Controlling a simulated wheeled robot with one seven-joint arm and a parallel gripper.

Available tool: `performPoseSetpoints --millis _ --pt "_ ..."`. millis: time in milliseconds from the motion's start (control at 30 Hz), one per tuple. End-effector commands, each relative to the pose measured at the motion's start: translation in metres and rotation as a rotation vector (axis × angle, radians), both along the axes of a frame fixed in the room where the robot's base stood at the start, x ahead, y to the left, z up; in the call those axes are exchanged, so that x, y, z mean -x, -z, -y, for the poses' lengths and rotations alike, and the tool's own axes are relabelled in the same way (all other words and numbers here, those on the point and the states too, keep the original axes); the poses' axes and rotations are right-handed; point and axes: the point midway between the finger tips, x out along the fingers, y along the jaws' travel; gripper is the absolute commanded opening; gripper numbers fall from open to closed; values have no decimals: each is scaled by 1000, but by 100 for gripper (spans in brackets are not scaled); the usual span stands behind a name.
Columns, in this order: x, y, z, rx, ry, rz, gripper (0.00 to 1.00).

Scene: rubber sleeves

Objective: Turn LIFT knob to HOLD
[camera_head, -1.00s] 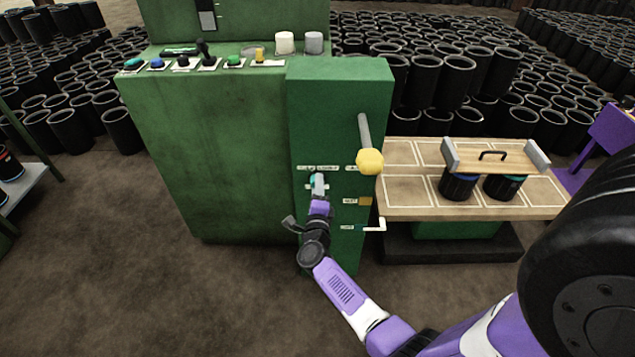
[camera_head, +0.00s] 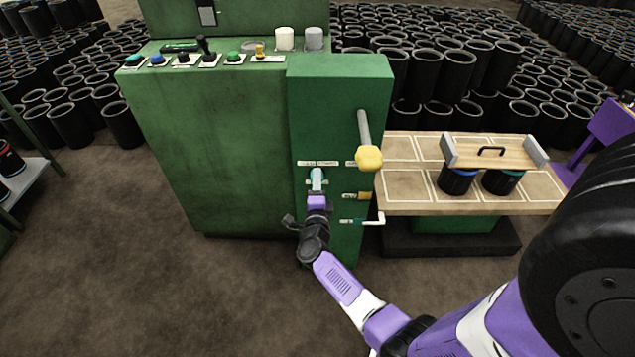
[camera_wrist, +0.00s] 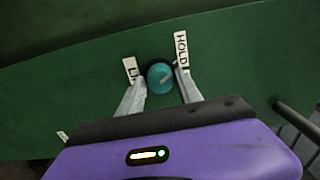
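The teal round knob (camera_wrist: 160,77) is on the green machine face, between a label partly hidden, starting "LI" (camera_wrist: 130,70), on the left and a HOLD label (camera_wrist: 181,50) on the upper right. A short pale mark on the knob slants up to the right. My gripper (camera_wrist: 162,84) has one grey finger on each side of the knob. The fingers are apart, with a small gap showing on the right; contact on the left is unclear.
A yellow-knobbed lever (camera_head: 368,158) sticks out just right of my gripper. Below it are a yellow part (camera_head: 364,196) and a white crank handle (camera_head: 376,221). A wooden table (camera_head: 400,205) with black sleeves (camera_head: 457,180) stands to the right. Floor at left front is clear.

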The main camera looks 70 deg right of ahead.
Motion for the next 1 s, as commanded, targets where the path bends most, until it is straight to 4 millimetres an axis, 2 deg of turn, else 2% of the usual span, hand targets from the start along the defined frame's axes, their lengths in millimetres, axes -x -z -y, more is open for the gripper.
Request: performPoseSetpoints --millis 33,67,433,800,1000 --pt "0 0 0 0 0 0 54" --pt "0 0 0 0 0 0 58" --pt "2 0 -3 0 0 1 58" --pt "22 0 -54 -1 -2 0 58" --pt "29 0 -70 -1 0 1 58"
